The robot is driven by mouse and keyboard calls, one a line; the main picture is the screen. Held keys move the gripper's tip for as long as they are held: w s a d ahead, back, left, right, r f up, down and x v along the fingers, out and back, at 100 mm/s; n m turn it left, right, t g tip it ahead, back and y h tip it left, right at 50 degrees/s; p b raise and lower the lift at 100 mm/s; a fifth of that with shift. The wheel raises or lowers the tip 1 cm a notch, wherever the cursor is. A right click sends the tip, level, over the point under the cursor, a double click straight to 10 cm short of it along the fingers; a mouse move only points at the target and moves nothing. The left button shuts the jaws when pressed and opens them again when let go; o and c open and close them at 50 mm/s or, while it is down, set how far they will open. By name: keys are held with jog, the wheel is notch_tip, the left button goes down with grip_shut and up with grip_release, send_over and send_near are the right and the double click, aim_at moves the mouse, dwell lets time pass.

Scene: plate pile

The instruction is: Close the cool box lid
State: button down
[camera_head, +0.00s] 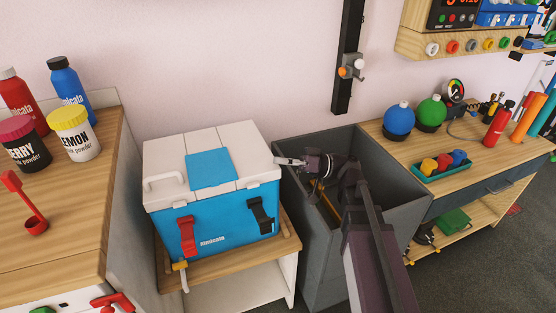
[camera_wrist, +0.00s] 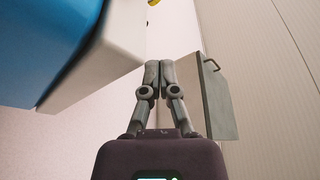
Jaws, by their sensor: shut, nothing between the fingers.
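The blue cool box (camera_head: 215,222) stands on a low wooden stand in the head view. Its white lid (camera_head: 228,140), with a blue panel on top, lies flat over the box and looks down. A red latch (camera_head: 187,236) and a black latch (camera_head: 261,215) are on its front. My gripper (camera_head: 278,161) is shut and empty, close to the lid's right side; I cannot tell whether it touches. In the wrist view the shut fingers (camera_wrist: 159,65) point up the picture, with a blue and white body (camera_wrist: 95,60), probably the cool box, at the left.
A dark grey open bin (camera_head: 325,270) stands right of the cool box, under my arm. A wooden counter (camera_head: 60,215) with bottles and tubs is at the left. A workbench (camera_head: 470,165) with flasks and a green tray is at the right.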

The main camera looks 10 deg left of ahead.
jog(key=shift+s+f+b, duration=0.2)
jog(key=shift+f+b, duration=0.15)
jog(key=shift+f, duration=0.15)
jog(key=shift+s+f+b, duration=0.2)
jog(key=shift+f+b, duration=0.1)
jog(key=shift+f, duration=0.15)
jog(key=shift+s, duration=0.1)
jog(key=shift+d+f, duration=0.1)
jog(key=w+d+f+b, duration=0.2)
jog(key=w+d, duration=0.3)
jog(key=d, duration=0.3)
jog(key=shift+d+f+b, duration=0.15)
jog(key=shift+d+b, duration=0.05)
jog(key=shift+b, duration=0.25)
